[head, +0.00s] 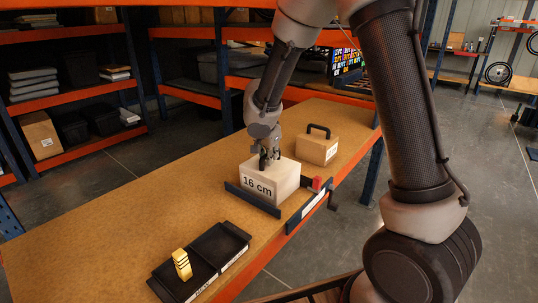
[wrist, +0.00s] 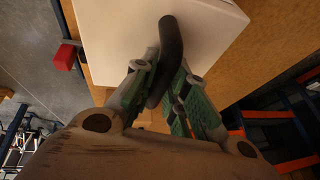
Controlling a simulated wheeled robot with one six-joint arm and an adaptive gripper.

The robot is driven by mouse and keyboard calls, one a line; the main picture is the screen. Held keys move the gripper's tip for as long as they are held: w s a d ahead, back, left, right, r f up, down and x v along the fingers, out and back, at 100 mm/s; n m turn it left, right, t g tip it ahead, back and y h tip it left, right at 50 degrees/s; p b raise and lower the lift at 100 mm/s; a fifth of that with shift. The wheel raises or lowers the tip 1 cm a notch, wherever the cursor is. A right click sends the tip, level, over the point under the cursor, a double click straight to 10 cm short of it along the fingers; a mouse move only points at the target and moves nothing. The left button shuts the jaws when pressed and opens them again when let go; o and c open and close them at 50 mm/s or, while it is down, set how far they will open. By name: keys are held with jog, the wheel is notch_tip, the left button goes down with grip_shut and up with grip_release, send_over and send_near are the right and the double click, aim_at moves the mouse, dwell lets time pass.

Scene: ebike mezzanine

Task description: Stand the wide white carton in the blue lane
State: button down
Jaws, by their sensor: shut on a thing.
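The wide white carton (head: 268,184), marked "16 cm", is upright on or just above the wooden table, behind a dark blue rail (head: 250,199). The rail hides its lower front edge, so I cannot tell whether it touches the table. My gripper (head: 266,160) is above the carton, shut on its dark handle. In the wrist view the handle (wrist: 171,45) runs between the green-padded fingers of my gripper (wrist: 163,88), with the carton's pale top (wrist: 110,30) behind. A second dark rail with a white label (head: 309,204) stands along the table's right edge.
A tan carton (head: 316,149) with a black handle stands behind, to the right. A red block (head: 316,184) is beside the white carton. A black tray (head: 222,245) with a yellow piece (head: 181,264) is at the front. The table's left part (head: 110,220) is clear.

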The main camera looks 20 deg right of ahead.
jog(key=c, duration=1.4)
grip_release()
jog(key=shift+c, duration=0.2)
jog(key=v, duration=1.2)
jog(key=s+d+r+n, duration=0.2)
jog(key=s+d+r, duration=0.2)
jog(key=s+d, duration=0.3)
jog(key=s+d+r+n, duration=0.3)
jog(key=s+d, duration=0.4)
jog(key=s+d+n+y, duration=0.2)
jog(key=s+n, duration=0.4)
jog(key=s, duration=0.8)
jog(key=shift+d, duration=0.5)
